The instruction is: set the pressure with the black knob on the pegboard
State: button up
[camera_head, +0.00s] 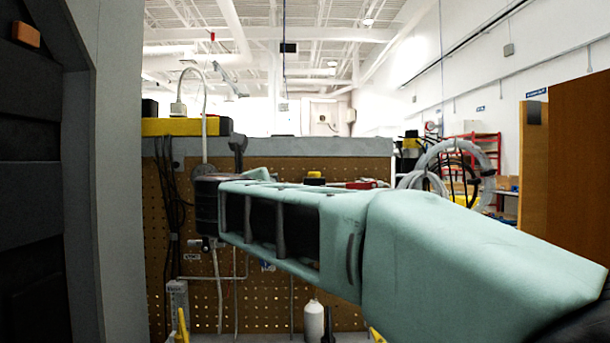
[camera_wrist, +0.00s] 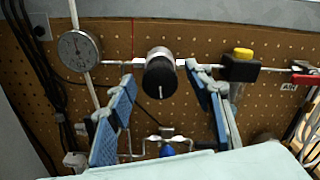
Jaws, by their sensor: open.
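In the wrist view the black knob (camera_wrist: 160,77) faces the camera, with a silver collar behind it and a pale pin at its centre. It sits on a pipe in front of the brown pegboard (camera_wrist: 262,118). My gripper (camera_wrist: 160,74) is open, with one blue finger on each side of the knob. A gap shows on both sides; whether the tips reach its depth I cannot tell. In the head view my arm hides the knob, and the pegboard (camera_head: 265,305) shows around it.
A yellow-topped black fitting (camera_wrist: 241,65) and a red-handled valve (camera_wrist: 304,79) are right of the knob. Dark cables (camera_wrist: 44,75) hang at the left. Below are thin pipes and a blue part (camera_wrist: 167,151). A white bottle (camera_head: 314,321) stands low by the pegboard.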

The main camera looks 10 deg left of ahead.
notch_tip(320, 180, up, 10)
jog(key=shift+f, duration=0.15)
dwell(0.3)
dwell(0.4)
